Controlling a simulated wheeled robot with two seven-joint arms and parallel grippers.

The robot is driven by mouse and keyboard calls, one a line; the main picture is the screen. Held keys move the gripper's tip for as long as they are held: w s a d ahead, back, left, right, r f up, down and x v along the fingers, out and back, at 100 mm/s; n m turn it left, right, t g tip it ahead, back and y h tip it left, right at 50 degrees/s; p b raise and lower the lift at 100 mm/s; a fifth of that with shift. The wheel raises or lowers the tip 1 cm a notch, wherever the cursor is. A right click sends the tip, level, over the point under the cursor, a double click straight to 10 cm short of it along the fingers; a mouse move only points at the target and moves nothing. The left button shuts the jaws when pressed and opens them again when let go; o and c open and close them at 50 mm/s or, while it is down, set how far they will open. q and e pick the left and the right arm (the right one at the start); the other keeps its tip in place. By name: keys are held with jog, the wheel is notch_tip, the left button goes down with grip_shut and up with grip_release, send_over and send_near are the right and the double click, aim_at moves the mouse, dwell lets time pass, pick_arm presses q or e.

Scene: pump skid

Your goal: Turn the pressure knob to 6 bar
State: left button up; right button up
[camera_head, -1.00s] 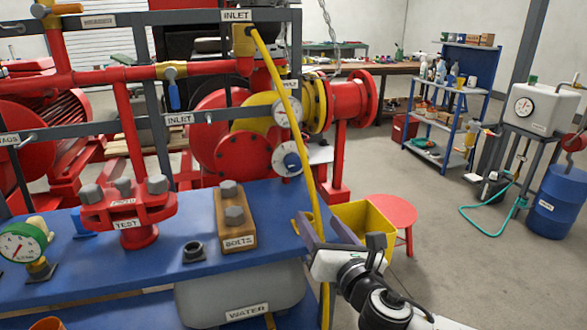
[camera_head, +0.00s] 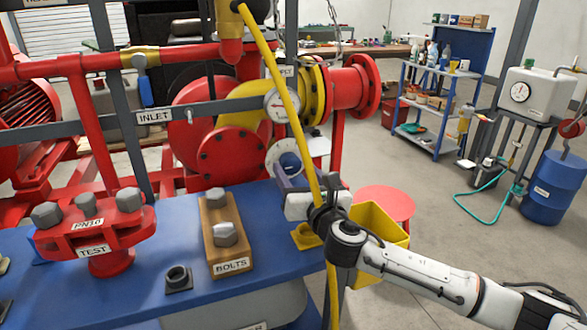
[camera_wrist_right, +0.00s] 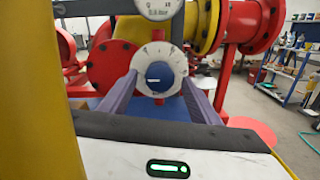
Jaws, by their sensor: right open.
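The pressure knob, blue with a white dial ring (camera_head: 284,153), stands in front of the red and yellow pump piping. It also shows in the right wrist view (camera_wrist_right: 157,76), between and beyond my fingers. My right gripper (camera_head: 294,174) is open, with its purple fingers pointing at the knob. In the right wrist view the fingertips (camera_wrist_right: 160,82) appear on either side of the dial; I cannot tell whether they touch it. The dial marks are too small to read. A round white gauge (camera_head: 282,105) sits just above the knob. My left gripper is out of view.
A yellow hose (camera_head: 285,95) hangs close to my right gripper and wrist. A blue bench (camera_head: 150,270) carries a red test flange (camera_head: 95,230) and a wooden bolt block (camera_head: 222,250). A yellow bin (camera_head: 378,235) and red stool (camera_head: 392,200) stand close to my right arm.

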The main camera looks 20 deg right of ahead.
jog(key=shift+w, duration=1)
jog(key=c, duration=1.1)
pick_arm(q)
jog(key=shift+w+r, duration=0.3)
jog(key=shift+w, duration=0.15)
pick_arm(e)
jog(key=shift+o, duration=0.2)
